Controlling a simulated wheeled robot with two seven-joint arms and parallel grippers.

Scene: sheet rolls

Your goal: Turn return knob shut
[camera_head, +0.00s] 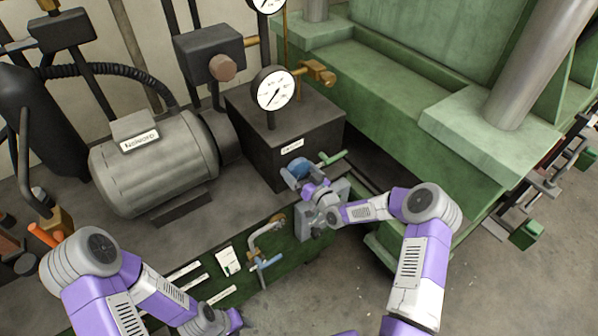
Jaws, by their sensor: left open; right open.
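A round blue knob (299,168) sits on the front of the dark pump block, below its white label. My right gripper (298,180) is at this knob, with its jaws open around or just in front of it; contact cannot be told. A green lever handle (333,158) sticks out just right of the knob. Which of these is the return knob cannot be read. My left gripper (238,322) is low in the view near the bottom edge, open and away from the knob; its fingertips are only partly seen.
The dark block (285,130) carries a white pressure gauge (273,89) and a brass valve (318,72). A grey motor (155,160) stands at left. A pipe with a light blue handle (266,262) rises from the green base plate. A green press frame (430,110) fills the right.

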